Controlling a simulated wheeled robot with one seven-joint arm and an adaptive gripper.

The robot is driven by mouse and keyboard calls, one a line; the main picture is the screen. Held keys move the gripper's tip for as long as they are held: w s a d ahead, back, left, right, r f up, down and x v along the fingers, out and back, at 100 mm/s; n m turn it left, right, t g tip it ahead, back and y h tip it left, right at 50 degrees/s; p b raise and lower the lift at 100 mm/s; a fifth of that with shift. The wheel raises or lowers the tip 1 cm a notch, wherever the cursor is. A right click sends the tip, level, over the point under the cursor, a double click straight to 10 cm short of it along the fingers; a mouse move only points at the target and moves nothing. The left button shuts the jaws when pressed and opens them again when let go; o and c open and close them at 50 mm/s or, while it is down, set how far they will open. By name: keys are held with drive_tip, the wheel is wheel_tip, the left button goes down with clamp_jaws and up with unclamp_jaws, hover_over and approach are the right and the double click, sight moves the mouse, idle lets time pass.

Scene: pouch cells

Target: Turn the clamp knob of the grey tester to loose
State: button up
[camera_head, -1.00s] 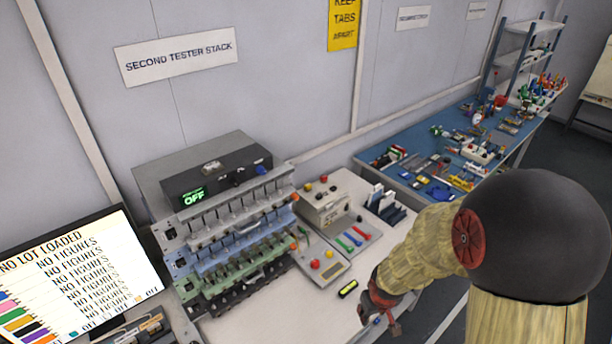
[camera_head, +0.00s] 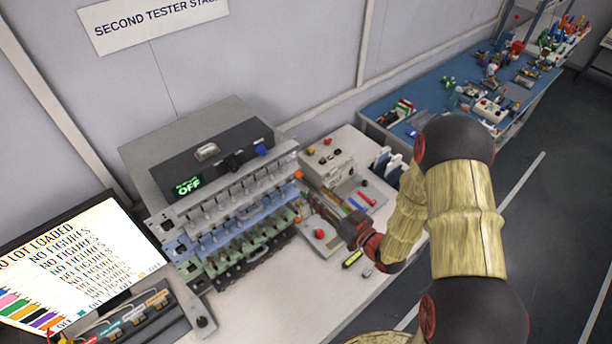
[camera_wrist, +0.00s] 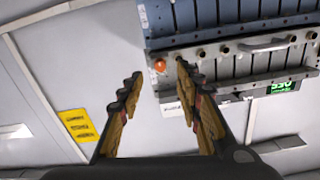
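The grey tester (camera_head: 215,212) is the top row of the tester stack, with metal clamps along its front. An orange knob (camera_head: 298,174) shows at the stack's right end, by the grey and blue rows; I cannot tell firmly which row bears it. My gripper (camera_head: 308,194) points at this end from the right, close to it. In the wrist view, which is upside down, my gripper (camera_wrist: 159,78) is open and empty. An orange knob (camera_wrist: 159,65) appears between its fingertips, nearer the right finger; contact cannot be told. The knob's setting is not readable.
Blue (camera_head: 205,240) and green (camera_head: 225,260) rows lie below the grey one. A dark box on top has a display (camera_head: 188,187) reading OFF. A monitor (camera_head: 75,265) is at left. The front bench (camera_head: 290,290) is mostly clear.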

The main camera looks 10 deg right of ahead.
sight(302, 177)
drive_tip(key=shift+r+p+x, duration=0.15)
drive_tip(key=shift+p+x, duration=0.15)
drive_tip(key=shift+x, duration=1.05)
drive_tip(key=shift+r+p+x, duration=0.2)
drive_tip(key=shift+p+x, duration=0.1)
drive_tip(key=shift+x, duration=1)
drive_tip(key=shift+r+p+x, duration=0.15)
drive_tip(key=shift+p+x, duration=0.15)
drive_tip(key=shift+x, duration=1.05)
drive_tip(key=shift+c, duration=1)
drive_tip(key=shift+d, duration=0.1)
clamp_jaws()
